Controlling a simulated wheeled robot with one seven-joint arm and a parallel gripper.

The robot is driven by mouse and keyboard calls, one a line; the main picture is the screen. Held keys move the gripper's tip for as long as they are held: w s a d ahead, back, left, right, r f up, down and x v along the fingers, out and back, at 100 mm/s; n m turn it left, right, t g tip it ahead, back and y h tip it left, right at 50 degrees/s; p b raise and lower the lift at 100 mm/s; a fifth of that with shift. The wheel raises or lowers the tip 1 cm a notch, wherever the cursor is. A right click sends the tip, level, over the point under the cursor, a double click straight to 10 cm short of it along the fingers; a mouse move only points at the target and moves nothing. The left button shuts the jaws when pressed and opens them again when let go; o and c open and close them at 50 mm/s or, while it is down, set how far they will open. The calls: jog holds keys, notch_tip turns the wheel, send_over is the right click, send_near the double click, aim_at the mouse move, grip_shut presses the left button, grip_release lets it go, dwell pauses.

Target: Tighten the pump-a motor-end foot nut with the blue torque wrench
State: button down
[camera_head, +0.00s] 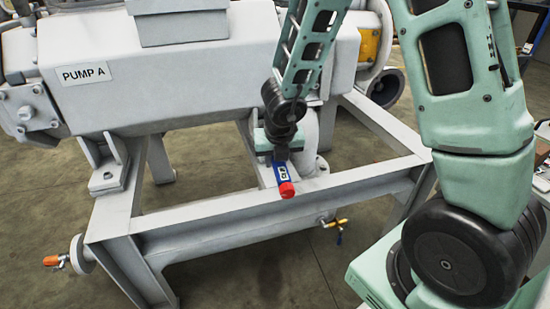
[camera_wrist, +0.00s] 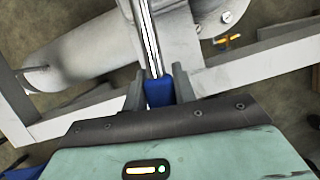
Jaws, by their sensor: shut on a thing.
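The blue torque wrench (camera_head: 282,173) is in my gripper (camera_head: 280,153), above the front rail of the frame. Its red end points toward the camera in the head view. In the wrist view my gripper (camera_wrist: 157,88) is shut on the blue handle (camera_wrist: 159,95), and the wrench's metal shaft (camera_wrist: 146,40) runs up out of the picture. The wrench head is not visible in either view. Pump A (camera_head: 160,75) is the grey labelled body behind my gripper. One bolted foot (camera_head: 108,178) shows at the left. I cannot make out the motor-end foot nut.
The grey steel frame (camera_head: 220,213) runs under the pump, with open gaps between its rails. An orange-handled valve (camera_head: 54,261) sticks out at the lower left. A pale curved pipe (camera_head: 312,130) stands beside my gripper.

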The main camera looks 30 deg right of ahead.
jog(key=shift+w+r+p, duration=0.15)
jog(key=shift+r+p, duration=1.9)
jog(key=shift+r, duration=0.35)
jog(key=shift+f, duration=0.15)
notch_tip(320, 180, down, 5)
jog(key=b, duration=0.5)
jog(key=shift+a, duration=0.15)
